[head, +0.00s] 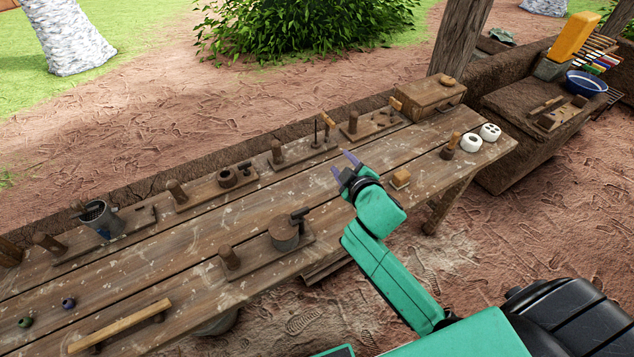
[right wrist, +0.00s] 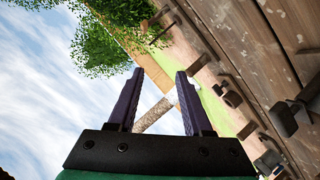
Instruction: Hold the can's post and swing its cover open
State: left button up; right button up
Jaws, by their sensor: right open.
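A brown can (head: 284,236) with a flat cover stands on a wooden base board on the near side of the table. A dark handle (head: 299,215) sticks up at the cover's right edge; the cover looks shut. My right gripper (head: 343,163) is open and empty, above the table, up and to the right of the can. Its two purple fingers also show apart in the right wrist view (right wrist: 157,90). My left gripper is not in view.
Several boards with posts line the table's far side, including one with a grey metal mug (head: 101,221). A wooden box (head: 430,98) stands at the far right end. White round pieces (head: 471,143) and a small block (head: 400,179) lie to the right. A wooden bar (head: 120,326) lies front left.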

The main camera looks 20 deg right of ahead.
jog(key=w+a+r+n+t+y, duration=0.25)
jog(key=a+r+n, duration=0.2)
jog(key=r, duration=0.25)
jog(key=w+a+r+n+t+y, duration=0.1)
jog(key=a+r+n+t+y, duration=0.15)
jog(key=a+r+n, duration=0.35)
jog(key=s+a+r+n+g+y, duration=0.35)
jog(key=a+n+y, duration=0.2)
jog(key=n, duration=0.25)
jog(key=s+a+r+n+g+y, duration=0.2)
jog(key=a+r+n+g+y, duration=0.15)
jog(key=a+n+y, duration=0.35)
jog(key=s+d+f+n+g+h+p, duration=0.15)
jog(key=s+f+n+g+h, duration=0.25)
jog(key=f+n+g+h, duration=0.55)
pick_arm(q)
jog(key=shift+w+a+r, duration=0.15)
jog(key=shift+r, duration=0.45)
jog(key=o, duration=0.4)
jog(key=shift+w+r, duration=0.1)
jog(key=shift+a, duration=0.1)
pick_arm(e)
jog(key=d+f+n+h, duration=0.3)
jog(key=d+f+n, duration=0.2)
jog(key=d+f, duration=0.3)
jog(key=d, duration=0.4)
jog(key=shift+s+d+g+h, duration=0.25)
jog(key=shift+d+g+h, duration=0.05)
jog(key=shift+d+g, duration=0.05)
